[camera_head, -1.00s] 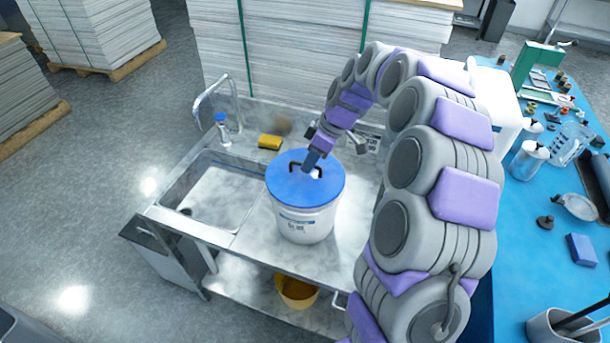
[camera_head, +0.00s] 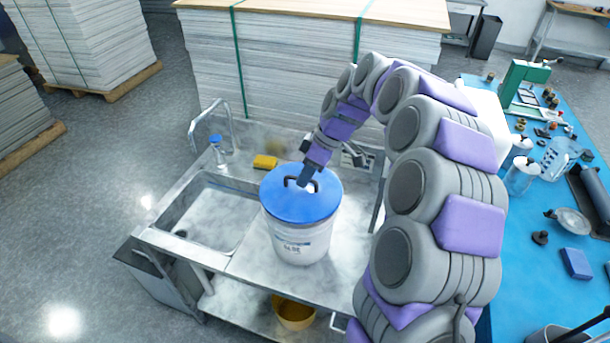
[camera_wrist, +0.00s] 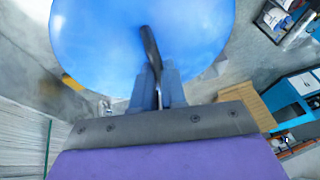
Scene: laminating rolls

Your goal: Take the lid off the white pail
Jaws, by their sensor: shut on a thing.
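The white pail (camera_head: 299,244) stands upright on the grey counter, right of the sink. Its round blue lid (camera_head: 292,207) is roughly level and is raised a little above the pail, over its mouth. The pail's opening is hidden under the lid. My gripper (camera_head: 304,184) reaches down from the upper right and is shut on the lid's dark handle (camera_head: 289,182). In the wrist view the lid (camera_wrist: 95,35) fills the top, and the handle (camera_wrist: 150,48) runs between the fingers (camera_wrist: 158,85).
A sink (camera_head: 205,214) with a tap is on the left. A yellow sponge (camera_head: 264,162) and a blue-capped bottle (camera_head: 218,152) are behind it. A yellow bucket (camera_head: 294,314) is on the lower shelf. A cluttered blue table (camera_head: 530,250) is on the right. Counter room shows in front of the pail.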

